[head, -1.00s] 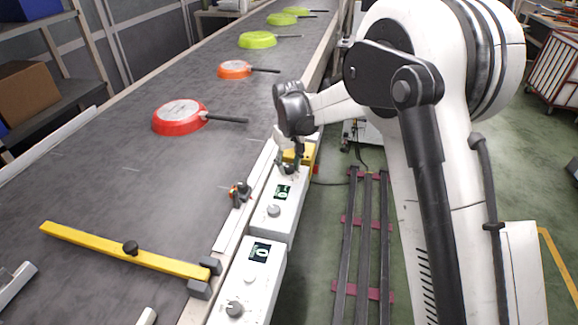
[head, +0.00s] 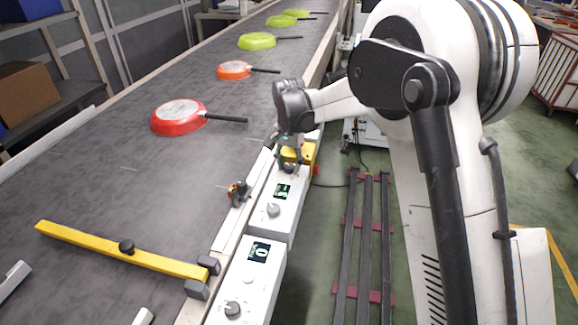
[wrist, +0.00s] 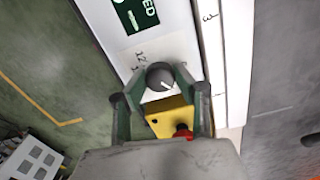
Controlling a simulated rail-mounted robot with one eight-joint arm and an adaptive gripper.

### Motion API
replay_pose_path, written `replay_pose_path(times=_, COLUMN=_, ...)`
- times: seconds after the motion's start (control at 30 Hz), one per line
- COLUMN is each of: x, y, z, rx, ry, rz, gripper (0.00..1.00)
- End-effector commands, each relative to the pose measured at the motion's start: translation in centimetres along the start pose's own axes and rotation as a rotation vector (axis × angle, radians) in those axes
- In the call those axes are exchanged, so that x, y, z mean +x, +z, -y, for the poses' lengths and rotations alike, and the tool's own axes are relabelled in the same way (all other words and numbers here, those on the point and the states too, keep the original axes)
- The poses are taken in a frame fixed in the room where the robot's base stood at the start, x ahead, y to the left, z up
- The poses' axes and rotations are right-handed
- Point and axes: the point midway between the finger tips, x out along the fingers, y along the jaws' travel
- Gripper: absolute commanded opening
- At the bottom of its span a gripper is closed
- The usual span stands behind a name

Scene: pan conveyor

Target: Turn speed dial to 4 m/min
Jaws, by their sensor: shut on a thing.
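My gripper (head: 290,160) is over the far end of the white control box beside the belt. In the wrist view, its two fingers (wrist: 158,88) are on either side of a dark round speed dial (wrist: 160,76) and shut on it. The dial's white pointer line slants toward the lower right of that view. Printed scale numbers (wrist: 140,55) beside the dial are partly hidden.
A yellow block with a red button (wrist: 182,132) sits right beside the dial. A second knob (head: 273,210) and a nearer box with a display reading 0 (head: 259,252) are closer. Pans, one red (head: 180,116), lie upside down on the conveyor (head: 110,185). A yellow bar (head: 120,249) crosses it.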

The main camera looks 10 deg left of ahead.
Motion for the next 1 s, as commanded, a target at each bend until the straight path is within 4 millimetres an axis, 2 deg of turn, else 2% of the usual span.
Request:
replay_pose_path(times=0.2, x=0.02, y=-0.01, z=0.00, rx=0.184, ry=0.000, rz=0.000, gripper=0.02)
replay_pose_path(times=0.5, x=-0.01, y=-0.02, z=0.01, rx=0.361, ry=0.000, rz=0.000, gripper=0.02)
replay_pose_path(times=1.0, x=-0.04, y=-0.02, z=0.01, rx=0.442, ry=0.000, rz=-0.001, gripper=0.02)
